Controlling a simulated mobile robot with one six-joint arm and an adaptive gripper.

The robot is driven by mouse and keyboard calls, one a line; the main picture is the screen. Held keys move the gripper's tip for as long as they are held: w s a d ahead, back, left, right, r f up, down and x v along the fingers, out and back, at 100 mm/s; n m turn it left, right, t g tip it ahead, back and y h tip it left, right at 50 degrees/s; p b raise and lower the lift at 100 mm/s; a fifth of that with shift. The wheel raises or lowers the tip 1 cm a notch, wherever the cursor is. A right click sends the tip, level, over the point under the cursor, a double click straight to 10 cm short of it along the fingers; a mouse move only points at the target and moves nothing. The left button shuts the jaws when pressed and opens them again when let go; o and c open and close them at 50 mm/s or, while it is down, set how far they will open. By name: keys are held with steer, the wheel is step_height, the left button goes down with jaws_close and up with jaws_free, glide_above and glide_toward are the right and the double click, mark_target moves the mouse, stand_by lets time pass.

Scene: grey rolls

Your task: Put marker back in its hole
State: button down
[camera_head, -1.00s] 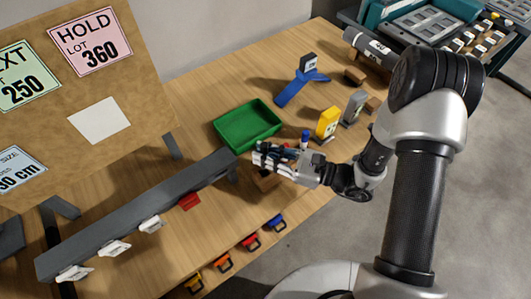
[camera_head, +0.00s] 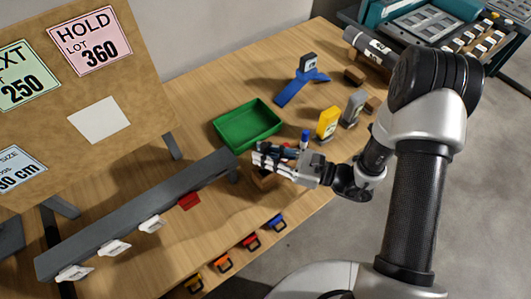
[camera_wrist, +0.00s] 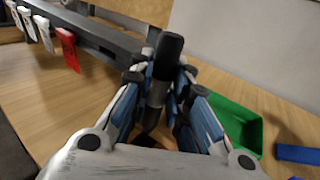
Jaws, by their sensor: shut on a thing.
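A marker (camera_wrist: 168,50), dark at the top and grey lower down, stands out between the fingers of my gripper (camera_wrist: 160,82) in the wrist view. In the head view my gripper (camera_head: 268,160) is over a brown wooden block (camera_head: 265,182) near the front of the table. The block's top is mostly covered, so I cannot tell whether the marker's end is inside a hole. A blue-capped marker (camera_head: 305,137) stands just behind my gripper.
A green tray (camera_head: 218,128) lies behind my gripper. A grey rail (camera_head: 130,218) with white tags and a red tag (camera_head: 189,201) runs to the left. Yellow (camera_head: 328,122) and grey (camera_head: 354,107) pieces stand to the right. Coloured clips line the table's front edge.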

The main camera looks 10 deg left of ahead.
steer(key=shift+f+b, duration=2)
steer(key=shift+f, duration=1.2)
steer(key=c, duration=1.4)
jaws_free()
steer(key=shift+c, duration=0.2)
steer(key=s+d, duration=0.1)
steer(key=d, duration=1.1)
steer(key=shift+s, duration=0.2)
